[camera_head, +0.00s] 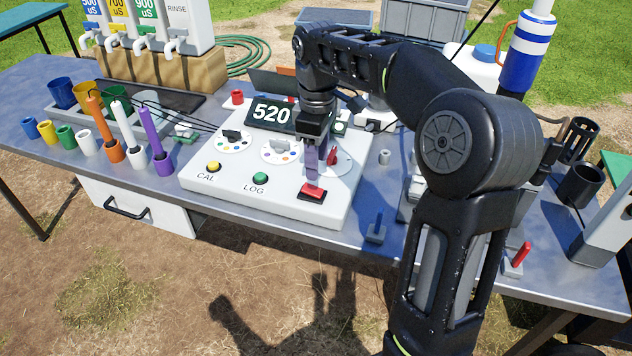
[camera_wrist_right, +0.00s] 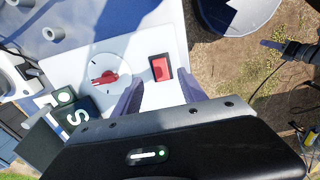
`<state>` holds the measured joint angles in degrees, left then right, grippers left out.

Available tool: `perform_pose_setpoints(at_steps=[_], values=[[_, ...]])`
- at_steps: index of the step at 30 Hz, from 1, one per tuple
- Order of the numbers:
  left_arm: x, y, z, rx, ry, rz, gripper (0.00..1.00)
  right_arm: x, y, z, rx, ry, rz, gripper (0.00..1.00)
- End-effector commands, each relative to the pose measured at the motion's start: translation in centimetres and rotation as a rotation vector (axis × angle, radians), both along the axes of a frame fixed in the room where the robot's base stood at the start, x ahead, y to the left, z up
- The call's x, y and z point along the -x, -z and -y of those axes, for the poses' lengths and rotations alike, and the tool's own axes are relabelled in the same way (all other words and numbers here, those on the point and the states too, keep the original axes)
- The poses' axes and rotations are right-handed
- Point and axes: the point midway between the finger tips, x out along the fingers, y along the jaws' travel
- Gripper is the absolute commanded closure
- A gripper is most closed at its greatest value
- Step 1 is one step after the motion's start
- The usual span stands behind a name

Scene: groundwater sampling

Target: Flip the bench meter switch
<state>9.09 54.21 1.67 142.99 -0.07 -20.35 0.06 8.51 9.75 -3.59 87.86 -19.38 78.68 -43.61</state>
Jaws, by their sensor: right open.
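The bench meter (camera_head: 225,185) is a white box on the metal table, with a dark display (camera_head: 272,114) reading 520. Its red rocker switch (camera_head: 313,190) sits in a black frame at the front right corner. In the right wrist view the switch (camera_wrist_right: 160,68) shows between and just past the fingertips. My right gripper (camera_head: 313,174) points down close above the switch, also seen in the right wrist view (camera_wrist_right: 160,80); its fingers are apart with nothing between them. I cannot tell whether they touch the switch.
The meter also carries a yellow CAL button (camera_head: 213,167), a green LOG button (camera_head: 260,179) and dials, one with a red pointer (camera_wrist_right: 103,78). Coloured cups and probes (camera_head: 160,150) stand left. A blue peg (camera_head: 376,228) and a red-handled holder (camera_head: 517,258) stand right.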

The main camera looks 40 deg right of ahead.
Motion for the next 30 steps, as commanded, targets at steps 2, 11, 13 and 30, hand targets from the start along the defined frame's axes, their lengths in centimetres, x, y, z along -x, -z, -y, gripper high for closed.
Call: perform_pose_setpoints(at_steps=[2, 11, 13, 30], values=[[0.0, 0.0, 0.0, 0.000, 0.000, 0.000, 1.00, 0.1, 0.7, 0.0, -0.001, 0.001, -0.003, 0.51], [0.0, -0.1, 0.0, 0.000, 0.000, 0.000, 1.00, 0.1, 5.1, 0.0, -0.001, 0.001, -0.004, 0.51], [0.0, -0.2, 0.0, 0.000, 0.000, 0.000, 1.00, 0.1, 6.1, 0.0, -0.001, 0.001, -0.004, 0.51], [0.0, -0.2, 0.0, 0.000, 0.000, 0.000, 1.00, 0.1, 7.5, 0.0, -0.001, 0.001, -0.001, 0.62]])
